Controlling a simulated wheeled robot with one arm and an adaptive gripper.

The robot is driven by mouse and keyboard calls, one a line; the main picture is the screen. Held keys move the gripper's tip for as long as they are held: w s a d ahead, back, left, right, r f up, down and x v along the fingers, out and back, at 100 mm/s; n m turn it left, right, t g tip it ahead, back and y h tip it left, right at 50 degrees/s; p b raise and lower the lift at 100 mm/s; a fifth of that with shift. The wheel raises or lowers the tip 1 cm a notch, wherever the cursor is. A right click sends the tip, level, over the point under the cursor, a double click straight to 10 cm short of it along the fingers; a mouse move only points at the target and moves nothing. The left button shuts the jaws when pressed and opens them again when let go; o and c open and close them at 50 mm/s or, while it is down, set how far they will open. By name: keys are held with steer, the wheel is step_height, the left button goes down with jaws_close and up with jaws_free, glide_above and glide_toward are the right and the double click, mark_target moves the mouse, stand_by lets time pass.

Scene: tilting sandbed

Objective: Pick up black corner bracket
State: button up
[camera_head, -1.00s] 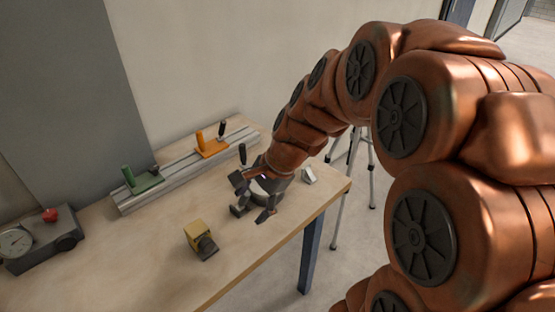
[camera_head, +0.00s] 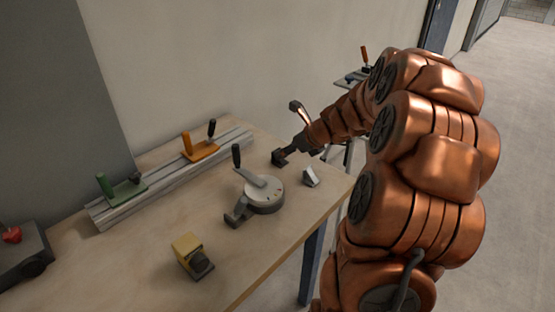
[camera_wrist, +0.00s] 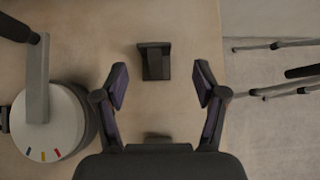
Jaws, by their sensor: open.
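The black corner bracket (camera_wrist: 154,61) lies on the wooden table. In the wrist view it is just ahead of the gap between my fingertips, a little left of centre. It also shows in the head view as a small dark piece (camera_head: 278,158) near my gripper's dark lower finger. My gripper (camera_wrist: 161,84) is open and empty, its two fingers apart with bare table between them. In the head view my gripper (camera_head: 291,128) is above the far right part of the table. I cannot tell its exact height over the bracket.
A round device with a lever (camera_head: 263,193) stands left of my gripper; a pale angled piece (camera_head: 311,177) lies near the right edge. A rail with green and orange clamps (camera_head: 175,173) runs along the wall. A yellow-and-black block (camera_head: 192,255) sits in front. A tripod (camera_wrist: 285,73) stands beyond the table.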

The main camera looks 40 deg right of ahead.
mark_target(280, 164)
steer(key=x, duration=0.5)
steer(key=shift+s+a, duration=0.1)
steer(key=shift+a, duration=0.25)
steer(key=c, duration=1.3)
steer(key=shift+o, duration=0.2)
